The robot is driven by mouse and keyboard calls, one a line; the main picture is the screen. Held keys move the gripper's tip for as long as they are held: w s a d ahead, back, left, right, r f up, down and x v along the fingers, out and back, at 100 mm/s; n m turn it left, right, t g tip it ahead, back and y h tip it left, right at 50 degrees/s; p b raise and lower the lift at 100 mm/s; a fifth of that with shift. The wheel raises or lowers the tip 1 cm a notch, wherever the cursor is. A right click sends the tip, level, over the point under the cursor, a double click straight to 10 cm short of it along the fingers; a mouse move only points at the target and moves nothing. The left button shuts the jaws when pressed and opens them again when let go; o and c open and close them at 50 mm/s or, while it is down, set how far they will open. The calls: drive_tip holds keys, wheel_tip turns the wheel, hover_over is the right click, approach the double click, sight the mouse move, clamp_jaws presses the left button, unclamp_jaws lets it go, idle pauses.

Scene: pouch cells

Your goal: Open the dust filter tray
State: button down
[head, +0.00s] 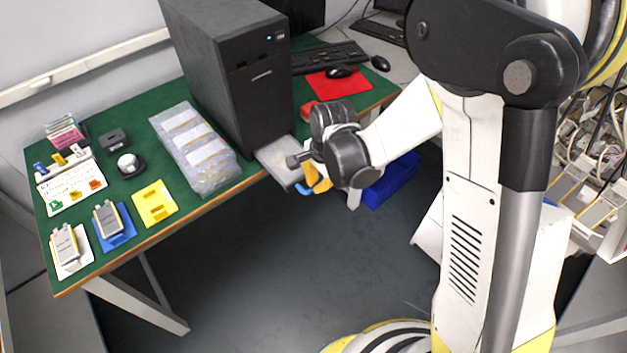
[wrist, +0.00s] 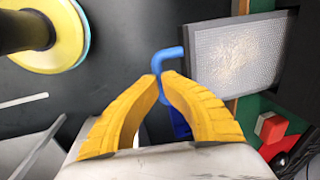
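The dust filter tray (head: 280,160) is a light grey mesh panel in a dark frame. It sticks out from the bottom front of the black computer tower (head: 235,85), past the table edge. In the wrist view the tray (wrist: 240,55) lies upper right, its mesh face showing. Its blue hooked handle (wrist: 165,60) reaches between my yellow fingertips; it also shows in the head view (head: 304,188). My gripper (wrist: 161,84) appears shut on the handle, with the tips on either side of it. In the head view my gripper (head: 318,180) is partly hidden by my wrist.
The green table (head: 130,200) holds a clear case (head: 195,150), a yellow plate (head: 154,203), pouch cells (head: 108,218) and a red mouse mat (head: 332,82). A blue bin (head: 392,180) stands behind my wrist. The floor in front of the table is clear.

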drive_tip(key=c, duration=1.8)
unclamp_jaws()
drive_tip(key=shift+f, duration=0.1)
drive_tip(key=shift+o, duration=0.2)
wheel_tip(320, 180, up, 12)
drive_tip(key=s+d, duration=0.1)
drive_tip(key=shift+s, duration=0.35)
drive_tip(key=shift+d, duration=0.1)
